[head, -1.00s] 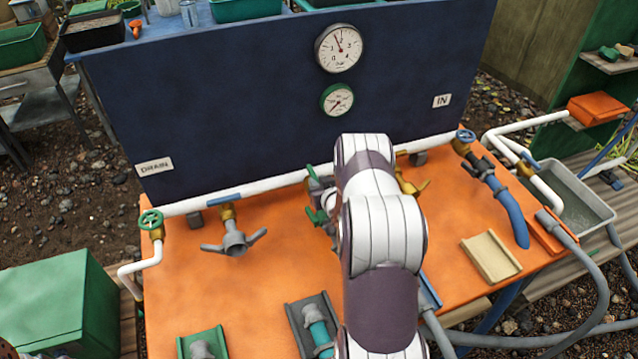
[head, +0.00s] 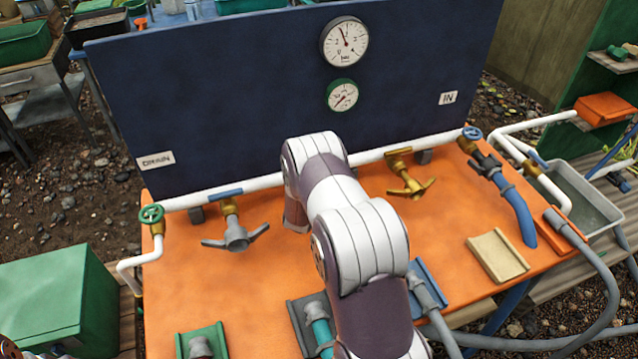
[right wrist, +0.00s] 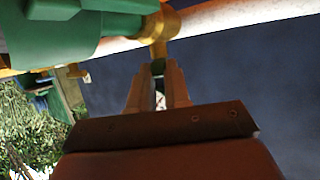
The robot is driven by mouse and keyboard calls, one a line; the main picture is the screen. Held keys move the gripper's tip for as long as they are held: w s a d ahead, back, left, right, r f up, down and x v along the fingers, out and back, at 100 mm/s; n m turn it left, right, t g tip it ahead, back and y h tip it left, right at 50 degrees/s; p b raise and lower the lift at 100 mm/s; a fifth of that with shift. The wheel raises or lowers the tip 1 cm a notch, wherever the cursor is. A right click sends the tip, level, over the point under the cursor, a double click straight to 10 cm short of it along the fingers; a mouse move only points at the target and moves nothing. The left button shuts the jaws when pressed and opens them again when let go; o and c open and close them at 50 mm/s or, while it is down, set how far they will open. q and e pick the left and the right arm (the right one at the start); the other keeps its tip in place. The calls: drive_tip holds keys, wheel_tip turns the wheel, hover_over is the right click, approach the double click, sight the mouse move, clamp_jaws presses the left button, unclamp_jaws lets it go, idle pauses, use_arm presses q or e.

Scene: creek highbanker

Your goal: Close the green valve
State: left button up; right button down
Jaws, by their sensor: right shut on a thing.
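The green valve sits in the middle of the white pipe. In the head view my right arm hides it. In the right wrist view its brass body (right wrist: 160,28) is on the pale pipe, and a small green piece of its handle (right wrist: 157,68) shows between the fingertips. My right gripper (right wrist: 158,92) is shut on that handle. A large green fitting (right wrist: 75,35) fills the upper left there. The handle's full angle is hidden. My left gripper is not in view.
A green wheel valve (head: 151,215) is at the pipe's left end. A blue-handled valve (head: 230,212) and a yellow-handled valve (head: 405,170) flank my arm. The blue panel (head: 230,110) stands behind.

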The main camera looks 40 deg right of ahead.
drive_tip(key=shift+w+a+r+m+g+h+b, duration=0.15)
drive_tip(key=shift+w+m+g+h+b, duration=0.55)
drive_tip(key=shift+m+g+b, duration=1.05)
drive_tip(key=shift+w+a+m+g+h+b, duration=0.2)
drive_tip(key=shift+w+m+g+h+b, duration=0.45)
drive_tip(key=shift+m+g+b, duration=1.1)
drive_tip(key=shift+w+a+r+m+g+h+b, duration=0.15)
drive_tip(key=shift+w+m+g+h+b, duration=0.8)
drive_tip(key=shift+m+g, duration=1.3)
drive_tip(key=shift+s+n+g+y, duration=0.15)
drive_tip(key=shift+n+g+y, duration=0.1)
drive_tip(key=shift+y, duration=0.15)
drive_tip(key=c, duration=1.1)
unclamp_jaws()
drive_tip(key=shift+s+d+f, duration=0.1)
